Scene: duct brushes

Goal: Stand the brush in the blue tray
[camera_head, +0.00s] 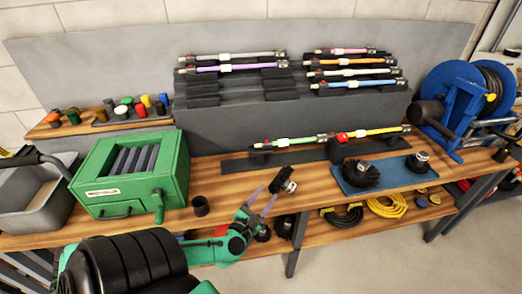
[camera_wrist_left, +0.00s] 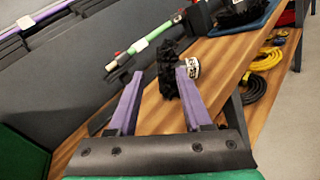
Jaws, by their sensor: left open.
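A black brush (camera_head: 284,184) with a metal collar is at the front part of the wooden bench, seemingly tipped on its side. In the left wrist view, this brush (camera_wrist_left: 168,72) appears between and just beyond my purple fingertips; contact cannot be told. My left gripper (camera_head: 267,197) is open, reaching in from the front left. The blue tray (camera_head: 389,181) lies flat on the bench to the right. A black brush (camera_head: 360,175) stands at its left side and another dark piece with a metal top (camera_head: 418,162) at its right. My right gripper is not in view.
Behind the tray, a low dark rack (camera_head: 290,157) holds coloured rods. A blue hose reel (camera_head: 455,100) stands at the right. Coiled cables (camera_head: 388,206) lie on the lower shelf.

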